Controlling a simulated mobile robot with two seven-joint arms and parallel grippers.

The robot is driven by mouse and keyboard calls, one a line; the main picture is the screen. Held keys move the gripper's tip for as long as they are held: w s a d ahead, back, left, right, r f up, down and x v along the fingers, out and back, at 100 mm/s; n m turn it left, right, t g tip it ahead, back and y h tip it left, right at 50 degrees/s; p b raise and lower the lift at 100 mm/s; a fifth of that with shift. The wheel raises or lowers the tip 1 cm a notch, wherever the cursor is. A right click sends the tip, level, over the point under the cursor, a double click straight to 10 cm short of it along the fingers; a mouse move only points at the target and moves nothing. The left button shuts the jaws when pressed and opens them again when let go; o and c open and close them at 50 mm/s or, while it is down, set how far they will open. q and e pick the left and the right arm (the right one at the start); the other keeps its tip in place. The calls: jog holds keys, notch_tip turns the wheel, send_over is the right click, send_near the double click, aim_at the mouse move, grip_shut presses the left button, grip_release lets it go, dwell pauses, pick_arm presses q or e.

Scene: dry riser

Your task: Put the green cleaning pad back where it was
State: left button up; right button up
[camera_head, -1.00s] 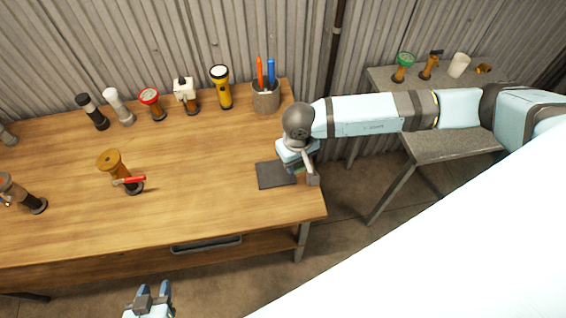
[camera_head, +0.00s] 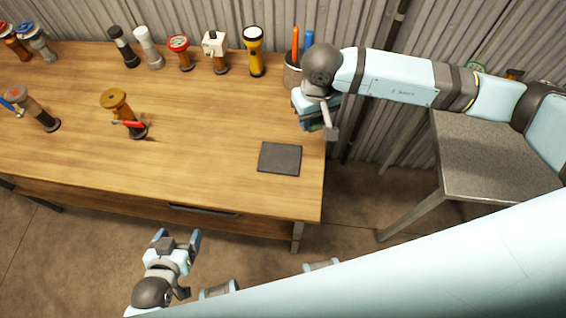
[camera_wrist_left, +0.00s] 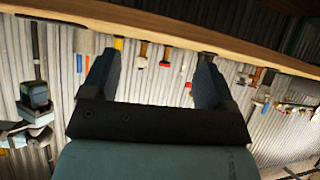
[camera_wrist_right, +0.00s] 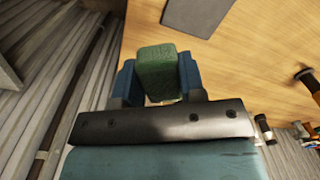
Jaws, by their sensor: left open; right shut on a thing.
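The green cleaning pad (camera_wrist_right: 159,72) is a thick block between the fingers of my right gripper (camera_wrist_right: 160,84), which is shut on it. In the head view my right gripper (camera_head: 318,122) is near the table's back right edge, beside the pen cup, and mostly hides the pad. A dark square mat (camera_head: 280,158) lies bare on the wooden table (camera_head: 200,160), in front of that gripper; it also shows in the right wrist view (camera_wrist_right: 197,14). My left gripper (camera_head: 177,238) is open and empty, in front of the table's front edge. Its open fingers show in the left wrist view (camera_wrist_left: 152,75).
A pen cup (camera_head: 293,75) stands at the back right, close to my right gripper. Several torches and valves line the back. A brown valve with a red lever (camera_head: 122,112) stands mid-left. A grey side table (camera_head: 495,150) is at right. The table's front middle is clear.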

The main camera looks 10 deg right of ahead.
aim_at(281, 159)
jog(key=w+a+r+n+b, duration=0.1)
jog(key=a+r+n+b, duration=0.2)
jog(key=a+b, duration=0.4)
notch_tip(281, 159, down, 19)
jog(key=shift+w+a+r, duration=0.1)
jog(key=shift+a+r, duration=0.05)
jog(key=shift+f, duration=0.2)
pick_arm(q)
notch_tip(281, 159, down, 8)
jog(key=d, duration=0.1)
jog(key=shift+w+r+n, duration=0.15)
jog(key=shift+w+n, duration=0.15)
jog(key=shift+w, duration=0.1)
pick_arm(e)
jog(key=o, duration=0.5)
jog(key=shift+f, duration=0.15)
jog(key=o, duration=0.4)
